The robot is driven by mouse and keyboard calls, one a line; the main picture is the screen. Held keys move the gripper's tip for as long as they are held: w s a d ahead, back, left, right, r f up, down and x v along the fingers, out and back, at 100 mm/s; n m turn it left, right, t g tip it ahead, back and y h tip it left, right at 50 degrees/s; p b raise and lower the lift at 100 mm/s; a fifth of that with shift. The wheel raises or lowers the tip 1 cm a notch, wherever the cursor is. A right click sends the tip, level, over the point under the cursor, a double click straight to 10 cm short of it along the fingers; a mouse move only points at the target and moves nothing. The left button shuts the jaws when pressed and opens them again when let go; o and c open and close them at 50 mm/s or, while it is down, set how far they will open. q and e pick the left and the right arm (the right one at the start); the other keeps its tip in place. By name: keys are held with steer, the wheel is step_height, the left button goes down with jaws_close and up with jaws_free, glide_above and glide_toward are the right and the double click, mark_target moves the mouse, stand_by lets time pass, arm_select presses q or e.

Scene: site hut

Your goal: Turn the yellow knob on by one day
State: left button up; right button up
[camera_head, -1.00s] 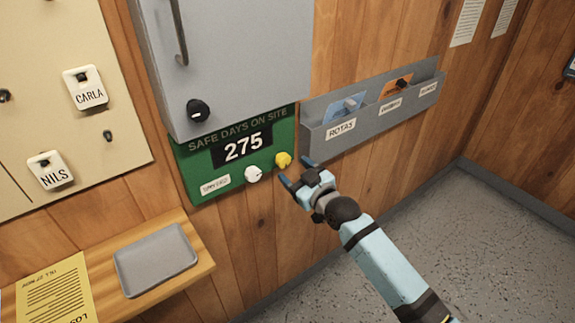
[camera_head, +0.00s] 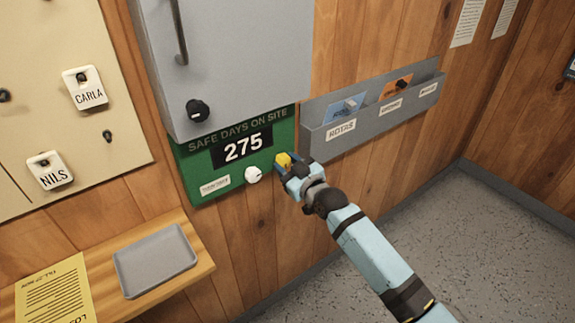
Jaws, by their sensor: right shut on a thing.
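The yellow knob (camera_head: 284,159) is at the lower right of the green "SAFE DAYS ON SITE" board (camera_head: 203,188). The board's black display (camera_head: 242,148) reads 275. The fingers partly hide the knob. A white knob (camera_head: 252,174) sits just left of it, apart from the fingers. My left gripper is not in view.
A grey cabinet (camera_head: 235,60) with a black knob hangs directly above the board. A grey rack (camera_head: 372,124) with cards, one section labelled ROTAS, is at right. A shelf (camera_head: 203,262) with a grey tray (camera_head: 155,261) and yellow paper (camera_head: 55,292) is lower left.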

steer(key=m+p, duration=0.1)
steer(key=m, duration=0.3)
steer(key=shift+p, duration=0.4)
steer(key=shift+m, duration=0.8)
steer(key=shift+s+a+m, duration=0.1)
steer(key=shift+m, duration=0.6)
steer(key=shift+p, duration=0.3)
steer(key=o, duration=0.9)
steer(key=shift+o, duration=0.2)
